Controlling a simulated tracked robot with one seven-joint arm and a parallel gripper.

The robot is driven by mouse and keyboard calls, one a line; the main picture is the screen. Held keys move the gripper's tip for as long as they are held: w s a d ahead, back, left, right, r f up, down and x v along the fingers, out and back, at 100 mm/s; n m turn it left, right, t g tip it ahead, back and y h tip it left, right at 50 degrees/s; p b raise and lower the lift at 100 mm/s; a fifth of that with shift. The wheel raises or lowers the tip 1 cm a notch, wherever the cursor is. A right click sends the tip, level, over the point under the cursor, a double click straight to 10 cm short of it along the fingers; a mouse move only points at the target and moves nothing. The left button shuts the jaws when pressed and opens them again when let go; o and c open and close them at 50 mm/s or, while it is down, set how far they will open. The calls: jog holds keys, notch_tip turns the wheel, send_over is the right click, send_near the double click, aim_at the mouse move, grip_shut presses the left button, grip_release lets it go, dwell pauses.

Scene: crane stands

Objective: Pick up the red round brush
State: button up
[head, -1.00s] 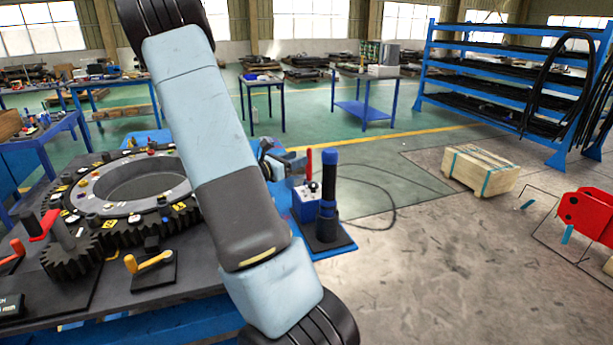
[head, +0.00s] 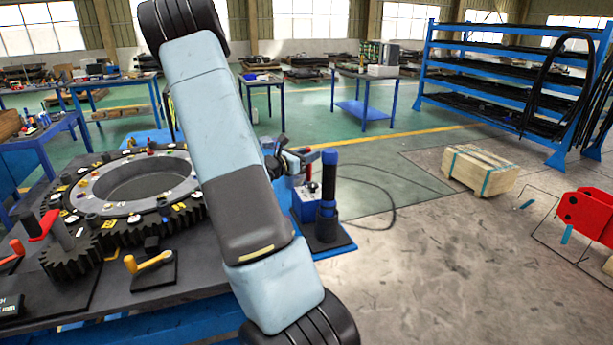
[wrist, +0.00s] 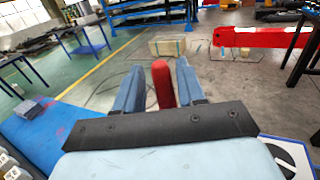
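The red round brush (wrist: 162,85) shows in the wrist view as a red, round-topped upright shape between the two blue-grey fingers of my gripper (wrist: 160,86). A thin gap seems to show on both sides of it, so the fingers look open around it. In the head view my gripper (head: 299,160) is at the far side of my arm. Only a small red part of the brush (head: 304,151) shows there, mostly hidden by the gripper. The brush's lower end is hidden in both views.
A black post with a blue top (head: 328,195) stands close to the right of my gripper. A blue box (head: 306,206) is just below it. The table with the large gear ring (head: 85,205) is at left. A wooden crate (head: 480,170) sits on open floor at right.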

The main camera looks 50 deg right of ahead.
grip_shut()
